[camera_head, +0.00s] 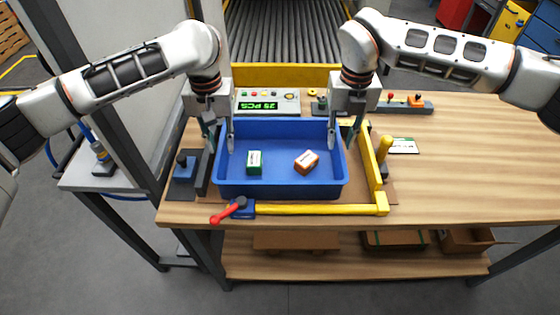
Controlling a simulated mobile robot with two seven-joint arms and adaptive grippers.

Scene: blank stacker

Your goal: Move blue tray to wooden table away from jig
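The blue tray (281,190) sits on the wooden table (460,180), inside the jig with yellow bars (310,210). It holds a green and white box (254,162) and an orange and white box (306,162). My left gripper (221,143) is at the tray's left wall, one finger inside and one outside. My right gripper (342,140) is at the right wall in the same way. Both grippers look parted around the walls; whether their fingers press on them is too small to tell.
A red-handled clamp (230,209) is at the jig's front left corner. A counter box with a green display (266,102) stands behind the tray, before a roller conveyor (285,35). A small card (403,146) lies right of the jig. The table's right side is mostly clear.

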